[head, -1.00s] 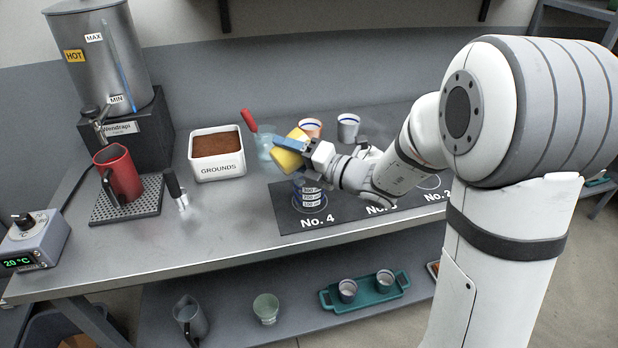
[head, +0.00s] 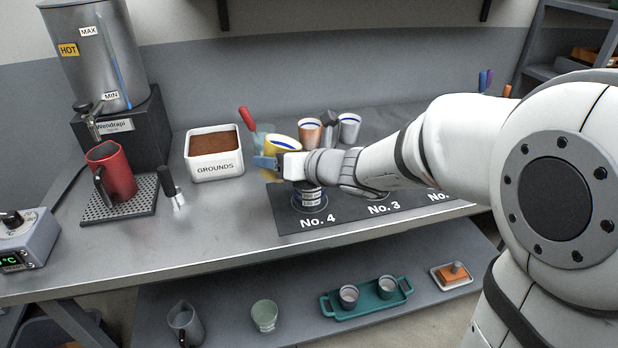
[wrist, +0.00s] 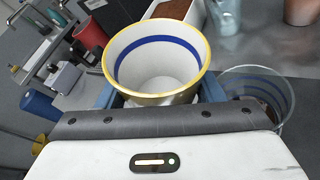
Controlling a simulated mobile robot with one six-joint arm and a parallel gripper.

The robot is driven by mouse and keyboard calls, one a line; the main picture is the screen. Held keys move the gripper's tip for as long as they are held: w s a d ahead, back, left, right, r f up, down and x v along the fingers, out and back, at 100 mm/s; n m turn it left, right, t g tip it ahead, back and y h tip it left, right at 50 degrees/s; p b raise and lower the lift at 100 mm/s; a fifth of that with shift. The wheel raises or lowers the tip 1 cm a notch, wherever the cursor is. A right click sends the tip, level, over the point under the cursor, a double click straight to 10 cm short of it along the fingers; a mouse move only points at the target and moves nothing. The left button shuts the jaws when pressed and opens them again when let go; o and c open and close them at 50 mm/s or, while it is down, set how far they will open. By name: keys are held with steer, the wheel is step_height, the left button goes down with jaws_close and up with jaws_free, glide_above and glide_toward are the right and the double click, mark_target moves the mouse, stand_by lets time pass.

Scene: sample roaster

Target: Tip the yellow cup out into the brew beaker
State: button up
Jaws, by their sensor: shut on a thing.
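The yellow cup (head: 283,143) is close to upright in my gripper (head: 268,162). My blue fingers are shut on its sides. In the wrist view the cup (wrist: 155,60) shows its open mouth, a white inside with a blue band, and no contents that I can see. The brew beaker (head: 309,197) stands on the No. 4 spot, partly hidden behind my gripper. The wrist view shows the clear glass beaker (wrist: 284,92) just right of the cup, with something dark inside, partly hidden by my gripper. The cup is above and left of the beaker, apart from it.
The white grounds box (head: 214,165) stands left of the cup. A red-handled item (head: 247,119), an orange cup (head: 311,130) and a white cup (head: 349,128) are behind. A red mug (head: 112,172) stands on the drip tray (head: 135,205). The front counter strip is clear.

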mark_target(269, 177)
steer(key=b, duration=0.1)
steer(key=a+f+n+h+b, duration=0.1)
steer(key=b, duration=0.1)
steer(key=shift+s+a+f+n+t, duration=0.1)
steer(key=shift+s+f+n+t, duration=0.15)
steer(key=shift+s+n+t, duration=0.1)
steer(key=f+b, duration=0.1)
steer(key=b, duration=0.1)
steer(key=n+h+b, duration=0.1)
steer(key=shift+s+a+f+b, duration=0.3)
steer(key=shift+a+f+b, duration=0.05)
steer(key=shift+a, duration=0.05)
